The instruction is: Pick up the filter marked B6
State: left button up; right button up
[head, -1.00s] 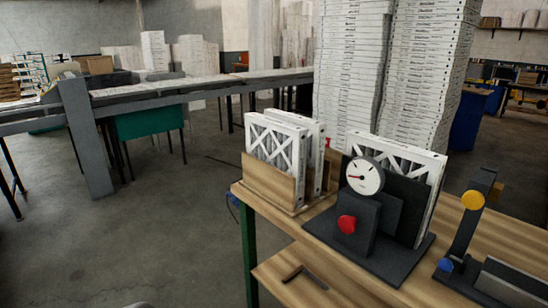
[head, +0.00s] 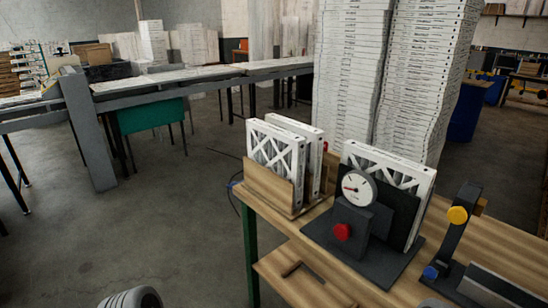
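Two white-framed filters with cross-braced faces stand upright in a wooden holder (head: 268,188) on the bench. The front filter (head: 275,150) hides much of the rear filter (head: 313,150). Another white filter (head: 400,172) stands upright in a black fixture (head: 375,250) with a round dial gauge (head: 359,188) and a red knob (head: 342,232). I cannot read a B6 mark on any of them. Neither gripper shows. Only a rounded pale piece, apparently of my arm, shows at the bottom left edge, apart from the bench.
The wooden bench (head: 470,232) also bears a black device with a yellow knob (head: 457,215) and a blue knob (head: 431,273). A lower wooden shelf (head: 325,290) juts out in front. Tall stacks of white boxes (head: 355,70) stand behind. Floor left of the bench is clear.

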aim_at(283, 152)
jog(key=k, duration=0.45)
jog(key=u, duration=0.9)
jog(key=i, duration=5.4)
jog(key=z, duration=3.4)
